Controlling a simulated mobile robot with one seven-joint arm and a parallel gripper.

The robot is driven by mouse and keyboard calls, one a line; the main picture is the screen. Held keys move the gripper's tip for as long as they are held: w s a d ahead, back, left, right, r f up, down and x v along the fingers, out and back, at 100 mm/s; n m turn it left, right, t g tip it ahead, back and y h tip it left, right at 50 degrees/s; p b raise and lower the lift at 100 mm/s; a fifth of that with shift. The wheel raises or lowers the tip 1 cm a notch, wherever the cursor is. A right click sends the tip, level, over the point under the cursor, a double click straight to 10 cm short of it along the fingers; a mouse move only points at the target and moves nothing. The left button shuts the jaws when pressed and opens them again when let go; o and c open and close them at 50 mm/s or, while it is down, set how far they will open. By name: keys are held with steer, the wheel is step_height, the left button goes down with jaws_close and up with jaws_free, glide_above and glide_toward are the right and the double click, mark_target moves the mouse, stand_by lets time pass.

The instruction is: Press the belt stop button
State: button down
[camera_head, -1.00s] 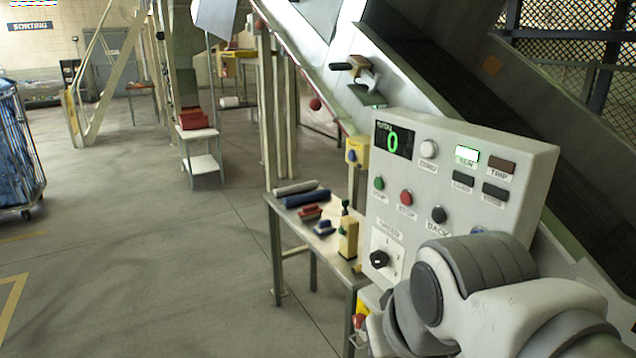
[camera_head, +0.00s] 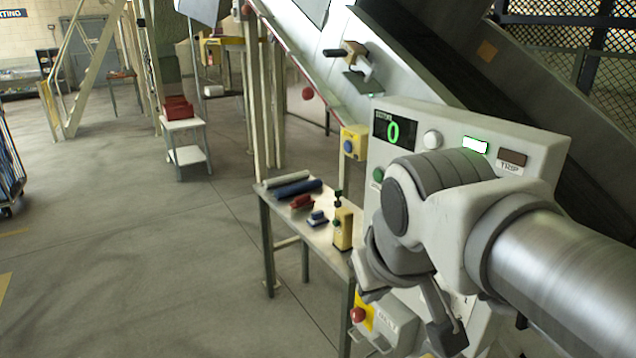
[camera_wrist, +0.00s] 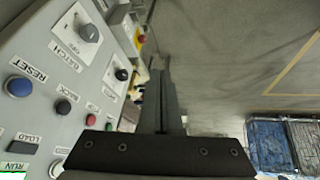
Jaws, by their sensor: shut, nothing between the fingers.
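The control panel (camera_head: 545,150) is a light grey box with a display reading 0. Its red stop button shows in the wrist view (camera_wrist: 90,120), beside the green button (camera_wrist: 108,127) and the black back button (camera_wrist: 63,107). In the head view my arm hides the red button; only the green button (camera_head: 378,175) shows at the arm's left edge. My gripper (camera_wrist: 162,75) is shut and empty. In the wrist view its dark fingers lie to the right of the panel buttons, apart from them and pointing past the panel's edge toward the floor.
A red emergency button on yellow (camera_head: 357,314) sits below the panel. A small metal table (camera_head: 290,225) with rolls and tools stands left of the panel. The conveyor (camera_head: 440,75) slopes behind it. The panel also carries a blue reset button (camera_wrist: 18,86) and knobs. Floor at left is open.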

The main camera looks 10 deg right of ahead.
steer(key=w+d+r+n+h, duration=0.1)
steer(key=w+d+r, duration=0.2)
steer(key=w+r, duration=0.2)
steer(key=w+d+r+n+h, duration=0.1)
steer(key=w+d+r+h, duration=0.1)
steer(key=w+r, duration=0.4)
steer(key=w+d, duration=0.1)
steer(key=w, duration=0.2)
steer(key=shift+d, duration=0.35)
steer(key=shift+w, duration=0.1)
steer(key=w+d+f+p, duration=0.2)
steer(key=w+d+f, duration=0.4)
steer(key=f, duration=0.2)
steer(key=shift+w+d+t, duration=0.2)
steer(key=shift+d+t, duration=0.1)
steer(key=shift+d, duration=0.1)
steer(key=shift+d, duration=0.1)
